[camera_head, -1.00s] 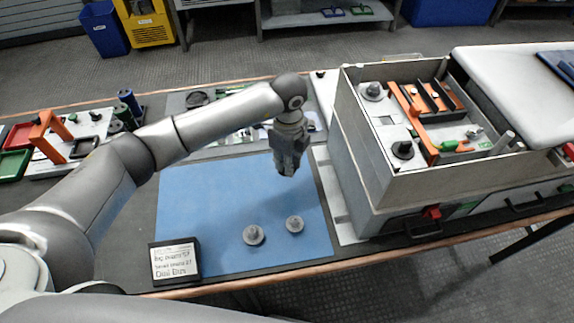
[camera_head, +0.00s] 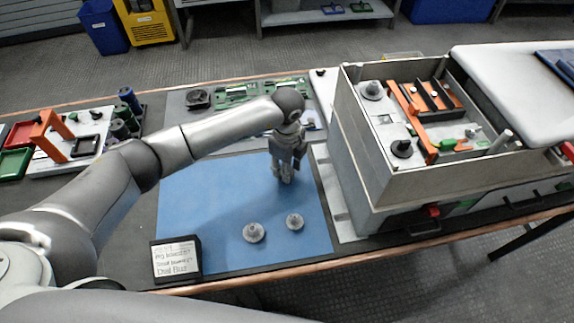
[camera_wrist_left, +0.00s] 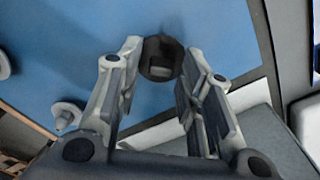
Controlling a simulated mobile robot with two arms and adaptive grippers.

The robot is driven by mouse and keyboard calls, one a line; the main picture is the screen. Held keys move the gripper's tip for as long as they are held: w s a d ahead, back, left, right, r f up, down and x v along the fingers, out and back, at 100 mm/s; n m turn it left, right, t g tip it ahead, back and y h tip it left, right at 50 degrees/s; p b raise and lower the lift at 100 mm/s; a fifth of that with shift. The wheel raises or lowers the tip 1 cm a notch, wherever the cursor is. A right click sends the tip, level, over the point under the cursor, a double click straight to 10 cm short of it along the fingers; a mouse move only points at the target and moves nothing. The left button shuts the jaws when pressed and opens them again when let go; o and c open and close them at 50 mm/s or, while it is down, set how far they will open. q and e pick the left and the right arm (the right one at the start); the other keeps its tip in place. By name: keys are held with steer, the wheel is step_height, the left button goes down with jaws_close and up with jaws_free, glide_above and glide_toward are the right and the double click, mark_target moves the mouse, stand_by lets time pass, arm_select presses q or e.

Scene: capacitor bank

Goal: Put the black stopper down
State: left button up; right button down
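A dark round piece, seemingly the black stopper (camera_wrist_left: 160,58), sits between the fingertips of my left gripper (camera_wrist_left: 162,62) in the left wrist view, with the fingers against its sides. In the head view my left gripper (camera_head: 286,179) points down over the upper right part of the blue mat (camera_head: 205,205); the stopper is hidden or too small to make out there. I cannot tell whether it touches the mat. Two grey round stoppers, one left (camera_head: 254,232) and one right (camera_head: 295,222), stand on the mat nearer the front edge. My right gripper is not in view.
An open grey box (camera_head: 450,185) with orange bars and a black knob (camera_head: 402,148) stands right of the mat. A labelled block (camera_head: 176,261) sits at the front left. A white board (camera_head: 75,150) with trays is at left. The mat's left half is clear.

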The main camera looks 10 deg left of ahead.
arm_select(q)
steer(key=shift+r, duration=0.15)
steer(key=shift+r, duration=0.25)
step_height(320, 180, up, 12)
steer(key=b, duration=0.1)
steer(key=shift+f, duration=0.2)
stand_by(0.4)
steer(key=shift+f, duration=0.1)
